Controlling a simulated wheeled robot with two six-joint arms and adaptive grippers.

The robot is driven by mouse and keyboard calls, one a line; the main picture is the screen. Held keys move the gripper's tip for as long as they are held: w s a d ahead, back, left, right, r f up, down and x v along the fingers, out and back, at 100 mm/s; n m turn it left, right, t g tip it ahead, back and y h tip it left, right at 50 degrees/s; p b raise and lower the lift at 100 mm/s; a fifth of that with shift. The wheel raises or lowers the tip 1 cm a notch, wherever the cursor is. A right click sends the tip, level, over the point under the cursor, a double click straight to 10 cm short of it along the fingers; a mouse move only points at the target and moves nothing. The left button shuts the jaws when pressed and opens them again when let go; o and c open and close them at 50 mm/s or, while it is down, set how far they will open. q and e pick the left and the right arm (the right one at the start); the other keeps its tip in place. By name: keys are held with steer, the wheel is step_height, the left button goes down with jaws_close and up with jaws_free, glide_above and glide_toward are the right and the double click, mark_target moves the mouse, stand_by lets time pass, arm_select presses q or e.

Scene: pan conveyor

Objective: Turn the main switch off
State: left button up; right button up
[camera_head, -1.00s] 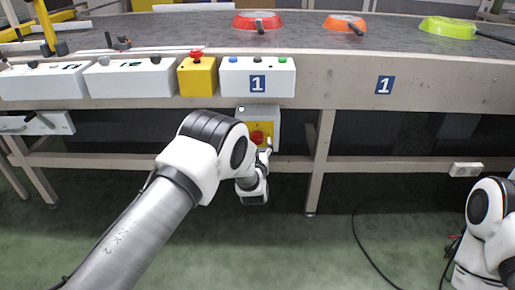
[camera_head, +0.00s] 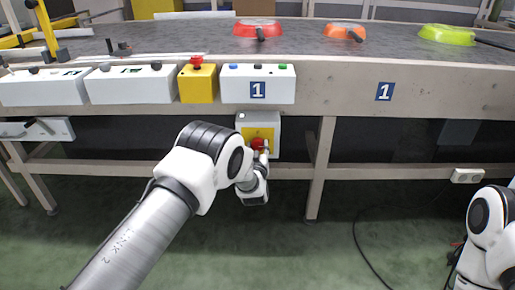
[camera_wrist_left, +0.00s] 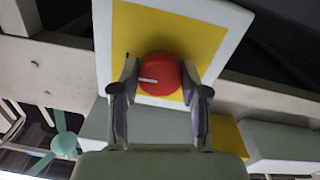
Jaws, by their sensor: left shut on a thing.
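The main switch is a red round knob (camera_wrist_left: 160,75) with a white mark, on a yellow plate (camera_wrist_left: 134,30) of a white box. The box (camera_head: 274,120) hangs under the conveyor's front edge in the head view, and the red knob (camera_head: 258,144) shows there just above my left gripper. My left gripper (camera_wrist_left: 160,85) has one finger on each side of the knob and is shut on it. In the left wrist view the white mark points to the left. My right arm shows at the lower right of the head view; its gripper is out of view.
Above the switch box are a white button box (camera_head: 232,90) marked 1 and a yellow box with a red emergency button (camera_head: 197,62). Red (camera_head: 257,27), orange (camera_head: 344,31) and green (camera_head: 447,33) pans lie on the conveyor. A leg (camera_head: 319,165) stands right of the switch.

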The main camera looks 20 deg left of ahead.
arm_select(q)
steer(key=shift+n, duration=0.3)
steer(key=n+p, duration=0.1)
steer(key=n, duration=0.2)
steer(key=shift+n, duration=0.3)
steer(key=n+p, duration=0.1)
steer(key=n, duration=0.3)
steer(key=shift+d, duration=0.1)
steer(key=n+p, duration=0.1)
steer(key=n, duration=0.4)
steer(key=shift+n+p, duration=0.3)
steer(key=shift+n, duration=1.8)
steer(key=o, duration=1.1)
steer(key=shift+o, duration=0.2)
